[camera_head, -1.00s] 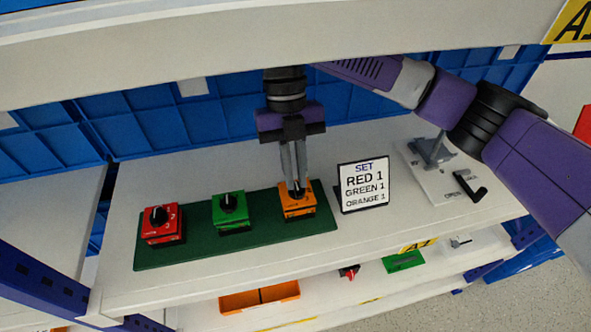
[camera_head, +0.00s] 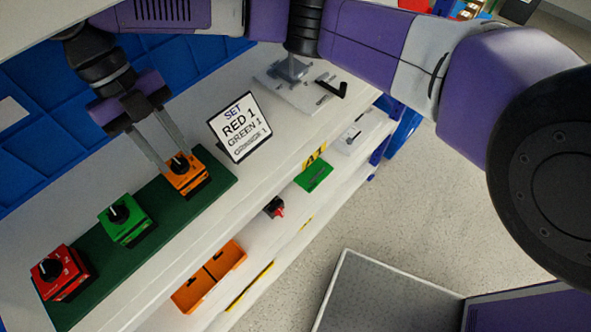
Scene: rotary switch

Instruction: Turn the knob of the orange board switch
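The orange switch (camera_head: 187,181) sits at the right end of a dark green board (camera_head: 149,217) on the shelf. Its black knob (camera_head: 180,163) with a pale pointer line is on top. My gripper (camera_head: 177,160) comes down from the upper left, its two grey fingers spread apart on either side of the knob. The fingers look open; I cannot tell whether either tip touches the knob. The green switch (camera_head: 127,227) and the red switch (camera_head: 62,275) stand to the left on the same board.
A grey device on a white plate (camera_head: 293,92) and a black hook-shaped part (camera_head: 334,87) lie beyond the sign. Blue bins (camera_head: 40,136) line the back.

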